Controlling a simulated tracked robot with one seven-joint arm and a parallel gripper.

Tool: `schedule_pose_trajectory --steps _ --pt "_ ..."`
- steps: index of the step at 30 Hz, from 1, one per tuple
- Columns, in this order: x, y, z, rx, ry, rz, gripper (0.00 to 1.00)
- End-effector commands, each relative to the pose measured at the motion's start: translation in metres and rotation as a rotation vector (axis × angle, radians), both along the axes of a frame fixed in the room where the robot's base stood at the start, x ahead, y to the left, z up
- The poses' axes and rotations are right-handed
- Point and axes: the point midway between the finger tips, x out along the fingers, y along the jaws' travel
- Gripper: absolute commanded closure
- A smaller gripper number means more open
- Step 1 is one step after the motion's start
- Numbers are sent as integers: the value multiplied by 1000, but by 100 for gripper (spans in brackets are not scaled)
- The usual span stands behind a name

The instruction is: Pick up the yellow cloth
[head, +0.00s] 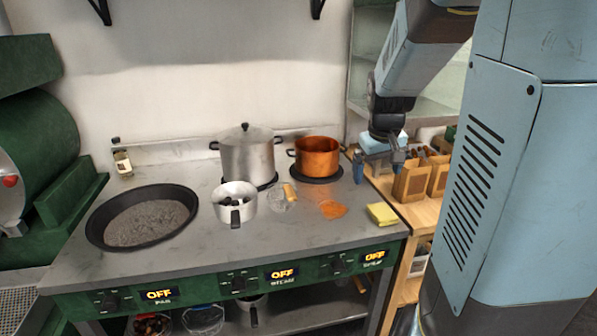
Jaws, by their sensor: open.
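The yellow cloth (382,214) lies folded on the grey stove top, near its front right corner. My gripper (378,166) hangs from the arm above and behind the cloth in the head view, near the right edge of the stove. Its two fingers are spread apart and nothing shows between them. The gripper is apart from the cloth, and the cloth is fully in view.
A copper pot (317,158) and a lidded steel pot (247,155) stand at the back. A small saucepan (235,203), a glass bowl (279,204) and an orange patch (333,209) lie left of the cloth. Paper bags (411,182) stand on the wooden table at right.

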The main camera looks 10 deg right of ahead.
Motion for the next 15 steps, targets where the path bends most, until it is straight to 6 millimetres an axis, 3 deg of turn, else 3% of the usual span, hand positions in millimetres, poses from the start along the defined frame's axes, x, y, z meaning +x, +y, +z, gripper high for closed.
schedule_pose_trajectory --steps 6,15 --pt "26 -42 -31 56 20 3 0" --pt "46 -84 -58 128 -2 11 0"
